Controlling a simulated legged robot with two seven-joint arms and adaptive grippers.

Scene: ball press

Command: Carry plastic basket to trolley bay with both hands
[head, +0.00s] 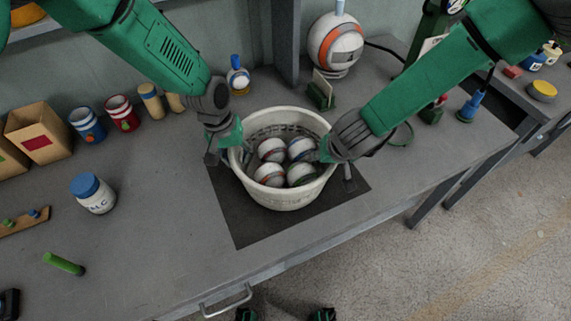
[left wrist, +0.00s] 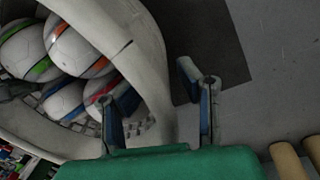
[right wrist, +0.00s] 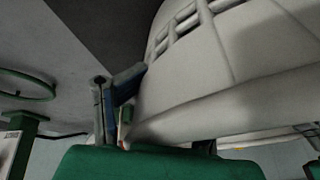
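The white plastic basket (head: 285,199) stands upright on a dark mat (head: 245,228) on the grey bench, with several striped balls (head: 270,174) inside. My left gripper (head: 228,153) is at the basket's left rim. In the left wrist view, its fingers (left wrist: 160,108) are spread, one inside the basket and one outside, with a gap beside the wall. My right gripper (head: 337,168) is at the right rim. Its outer finger is apart from the wall in the head view; in the right wrist view the basket wall (right wrist: 225,90) hides the other finger. No trolley bay is identifiable.
A blue-capped white jar (head: 93,194) and a green cylinder (head: 64,264) are on the left. Cans (head: 122,113) and a cardboard box (head: 40,133) line the back. A large ball-shaped device (head: 335,45) stands behind the basket. Open floor (head: 480,240) lies right of the bench.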

